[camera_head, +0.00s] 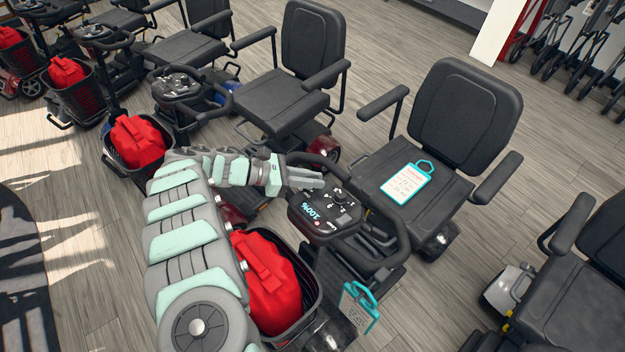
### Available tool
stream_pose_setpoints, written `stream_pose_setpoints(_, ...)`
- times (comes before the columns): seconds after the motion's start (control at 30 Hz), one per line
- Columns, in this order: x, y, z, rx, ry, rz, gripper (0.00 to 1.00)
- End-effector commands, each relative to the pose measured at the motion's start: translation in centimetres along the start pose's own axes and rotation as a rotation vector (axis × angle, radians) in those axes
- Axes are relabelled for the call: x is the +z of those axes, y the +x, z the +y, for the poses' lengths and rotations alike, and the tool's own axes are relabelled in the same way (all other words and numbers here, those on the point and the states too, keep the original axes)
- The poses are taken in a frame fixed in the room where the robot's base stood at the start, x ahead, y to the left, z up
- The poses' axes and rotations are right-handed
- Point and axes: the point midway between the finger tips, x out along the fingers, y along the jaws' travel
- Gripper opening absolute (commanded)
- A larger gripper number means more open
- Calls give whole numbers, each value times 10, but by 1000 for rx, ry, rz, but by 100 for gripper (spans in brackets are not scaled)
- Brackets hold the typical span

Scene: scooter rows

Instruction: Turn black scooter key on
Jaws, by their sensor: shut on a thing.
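The black scooter (455,120) stands right of centre, with its seat and armrests facing its tiller. Its black control console (325,213) has knobs and a lit display reading 100%, upside down from here. My gripper (321,183) reaches in from the left, and its fingertips are at the console's upper left edge. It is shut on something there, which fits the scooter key. The key is too small and too covered by the fingers to make out, so its turned position cannot be told.
Black handlebars (400,240) loop around the console. A red bag (268,285) sits in the front basket below my arm. A teal-framed tag (407,183) lies on the seat, and another (358,307) hangs low in front. More scooters stand left and right.

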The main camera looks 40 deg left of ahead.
Motion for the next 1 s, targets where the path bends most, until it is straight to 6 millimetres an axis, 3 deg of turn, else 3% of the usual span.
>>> stream_pose_setpoints(0.1,-2,1,-1,-1,-1,4,0)
stream_pose_setpoints(0.13,-2,2,-1,-1,-1,4,17)
stream_pose_setpoints(0.37,-2,1,0,0,-1,2,36)
stream_pose_setpoints(0.7,-1,-5,0,1,0,1,36)
stream_pose_setpoints(1.0,-1,-59,0,3,0,1,36)
